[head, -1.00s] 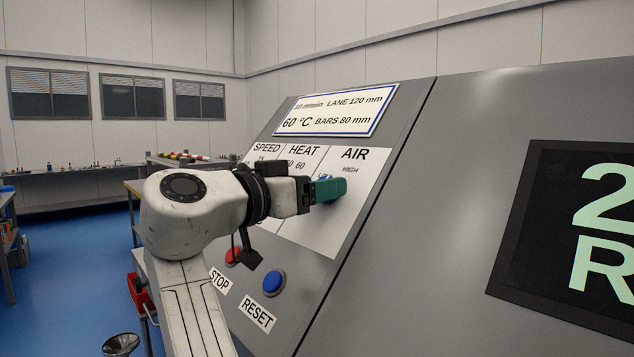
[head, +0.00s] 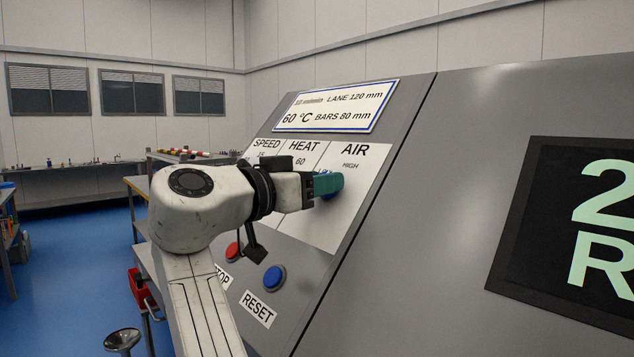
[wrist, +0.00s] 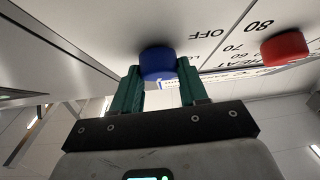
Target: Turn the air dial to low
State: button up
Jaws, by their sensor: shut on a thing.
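The air dial is a blue knob (wrist: 157,62) on the sloped control panel, under the AIR label (head: 352,150). My gripper (wrist: 158,80) has its green fingers shut on the blue knob, one on each side, as the wrist view shows. In the head view, my gripper (head: 328,184) covers nearly all of the dial, with only a sliver of blue showing. The HIGH mark shows above it. In the wrist view, OFF and a partly hidden LOW mark lie beside the knob. The knob's pointer is hidden, so its setting cannot be told.
A red knob (wrist: 285,48), on the heat scale, sits beside the air dial. Below on the panel are a red stop button (head: 233,251) and a blue reset button (head: 274,278). A large dark display (head: 575,235) is at right. Benches stand behind at left.

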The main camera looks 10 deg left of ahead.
jog(key=shift+n+y, duration=0.3)
jog(key=shift+n, duration=0.1)
jog(key=n+y, duration=0.1)
jog(key=n, duration=0.1)
jog(key=n+t+y+p, duration=0.1)
jog(key=shift+s+d+r+n+y, duration=0.1)
jog(key=shift+d+r+n+y, duration=0.05)
jog(key=shift+n+y, duration=0.2)
jog(key=n+y+p, duration=0.2)
jog(key=n+p, duration=0.1)
jog(key=n+y+p, duration=0.1)
jog(key=n, duration=0.1)
jog(key=shift+d+r+y, duration=0.1)
jog(key=shift+r+y, duration=0.15)
jog(key=shift+y, duration=0.1)
jog(key=n+y+p, duration=0.2)
jog(key=n+p, duration=0.1)
jog(key=p, duration=0.1)
jog(key=shift+n+p, duration=0.35)
jog(key=shift+p, duration=0.05)
jog(key=shift+d+f+n+g+y+p, duration=0.15)
jog(key=shift+n+g+y+p, duration=0.35)
jog(key=shift+n+y+p, duration=0.55)
jog(key=shift+f+h+p, duration=0.1)
jog(key=shift+h+p, duration=0.15)
jog(key=shift+p, duration=0.05)
jog(key=o, duration=1.1)
jog(key=shift+c, duration=0.2)
